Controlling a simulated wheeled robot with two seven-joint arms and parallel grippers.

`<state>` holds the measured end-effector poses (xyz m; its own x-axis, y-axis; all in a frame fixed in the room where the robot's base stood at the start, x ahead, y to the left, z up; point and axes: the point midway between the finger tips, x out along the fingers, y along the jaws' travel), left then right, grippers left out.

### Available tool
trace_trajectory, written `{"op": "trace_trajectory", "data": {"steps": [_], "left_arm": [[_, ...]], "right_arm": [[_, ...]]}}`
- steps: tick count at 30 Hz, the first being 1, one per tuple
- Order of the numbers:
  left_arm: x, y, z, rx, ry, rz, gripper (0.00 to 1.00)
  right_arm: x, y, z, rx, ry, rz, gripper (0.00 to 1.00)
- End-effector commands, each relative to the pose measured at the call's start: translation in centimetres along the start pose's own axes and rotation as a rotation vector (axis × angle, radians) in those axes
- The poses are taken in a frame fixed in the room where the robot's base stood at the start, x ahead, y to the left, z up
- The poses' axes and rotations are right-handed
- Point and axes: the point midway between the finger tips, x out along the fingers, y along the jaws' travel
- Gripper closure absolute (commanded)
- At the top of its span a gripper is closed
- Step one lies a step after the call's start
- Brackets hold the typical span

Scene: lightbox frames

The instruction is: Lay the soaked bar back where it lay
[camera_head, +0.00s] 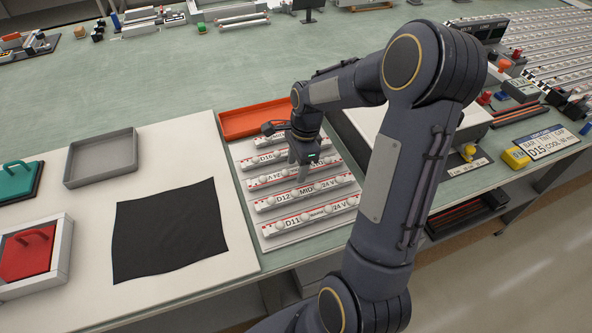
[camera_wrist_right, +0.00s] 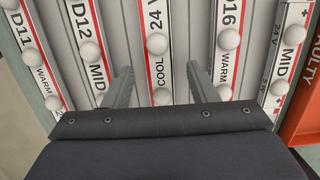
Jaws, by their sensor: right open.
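My right gripper (camera_head: 304,168) is over the bar rack and points down. In the right wrist view the gripper (camera_wrist_right: 159,85) is open, one finger on each side of the white bar marked COOL 24 V (camera_wrist_right: 155,20). That bar lies in the rack between neighbours D12 MID (camera_wrist_right: 87,35) and D16 WARM (camera_wrist_right: 228,20). In the head view the rack (camera_head: 262,226) holds several white bars in parallel rows, among them D11 (camera_head: 325,211) and D12 (camera_head: 265,205). The arm hides part of the rack. My left gripper is out of view.
An orange tray (camera_head: 240,123), lettered FAULTY in the wrist view, adjoins the rack. A black cloth (camera_head: 168,230), grey tray (camera_head: 78,181) and red-handled box (camera_head: 62,270) are at left.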

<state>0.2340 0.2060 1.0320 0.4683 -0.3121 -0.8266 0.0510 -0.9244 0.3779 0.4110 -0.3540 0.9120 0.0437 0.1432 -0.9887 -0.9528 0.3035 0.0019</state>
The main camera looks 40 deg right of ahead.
Motion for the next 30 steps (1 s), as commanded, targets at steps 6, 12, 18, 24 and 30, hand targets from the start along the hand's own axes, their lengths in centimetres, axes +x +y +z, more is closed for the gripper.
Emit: {"op": "trace_trajectory", "data": {"steps": [6, 12, 18, 24, 30], "left_arm": [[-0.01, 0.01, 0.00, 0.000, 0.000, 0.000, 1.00], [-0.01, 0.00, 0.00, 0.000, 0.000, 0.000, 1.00], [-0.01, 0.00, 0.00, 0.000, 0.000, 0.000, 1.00], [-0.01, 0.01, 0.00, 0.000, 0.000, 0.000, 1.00], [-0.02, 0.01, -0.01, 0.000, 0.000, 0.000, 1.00]], "right_arm": [[0.50, -0.01, 0.01, -0.001, 0.000, -0.001, 0.47], [0.47, -0.01, 0.01, -0.001, 0.000, -0.002, 0.64], [0.46, -0.01, 0.02, -0.002, 0.000, -0.002, 0.90], [0.43, -0.03, 0.02, -0.002, 0.000, -0.002, 1.00], [0.03, -0.08, 0.08, -0.002, 0.000, -0.004, 1.00]]}}
